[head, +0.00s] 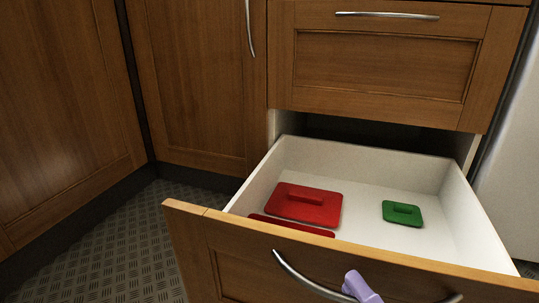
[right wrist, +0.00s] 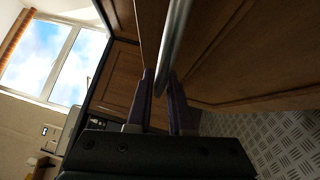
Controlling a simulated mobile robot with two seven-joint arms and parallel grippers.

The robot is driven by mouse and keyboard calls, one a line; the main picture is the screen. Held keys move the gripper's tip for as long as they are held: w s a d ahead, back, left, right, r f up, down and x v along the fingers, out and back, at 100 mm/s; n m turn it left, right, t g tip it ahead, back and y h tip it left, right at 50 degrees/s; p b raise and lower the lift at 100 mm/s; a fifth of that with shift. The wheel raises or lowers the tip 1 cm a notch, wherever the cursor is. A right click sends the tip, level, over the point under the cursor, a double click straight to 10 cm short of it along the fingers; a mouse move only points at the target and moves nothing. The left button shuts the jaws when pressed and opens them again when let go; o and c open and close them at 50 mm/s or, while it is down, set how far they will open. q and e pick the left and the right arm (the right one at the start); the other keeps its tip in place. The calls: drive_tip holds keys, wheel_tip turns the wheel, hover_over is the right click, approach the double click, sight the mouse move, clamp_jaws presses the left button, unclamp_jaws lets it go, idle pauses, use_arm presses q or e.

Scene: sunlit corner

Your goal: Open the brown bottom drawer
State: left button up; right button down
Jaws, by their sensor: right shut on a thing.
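The brown bottom drawer (head: 230,228) is pulled far out, its white inside showing in the head view. Its curved metal handle (head: 297,279) is on the front panel. My right gripper (head: 359,285) is at the handle, with a purple finger showing over it. In the right wrist view the handle (right wrist: 178,40) runs between the two fingers of my right gripper (right wrist: 163,88), which is shut on it. My left gripper is in neither view.
Two red lidded items (head: 305,203) and a green one (head: 402,213) lie inside the drawer. A closed drawer (head: 385,65) is above. Closed cabinet doors (head: 195,80) stand at left. The patterned floor (head: 120,250) is clear at the lower left. A white surface (head: 515,170) stands at right.

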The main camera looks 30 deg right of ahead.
drive_tip(key=shift+d, duration=0.1)
drive_tip(key=c, duration=0.8)
unclamp_jaws()
drive_tip(key=s, duration=0.3)
drive_tip(key=s+f, duration=0.1)
drive_tip(key=s, duration=0.5)
drive_tip(key=shift+s+a+f, duration=0.2)
drive_tip(key=shift+s+a, duration=0.15)
drive_tip(key=shift+s, duration=0.05)
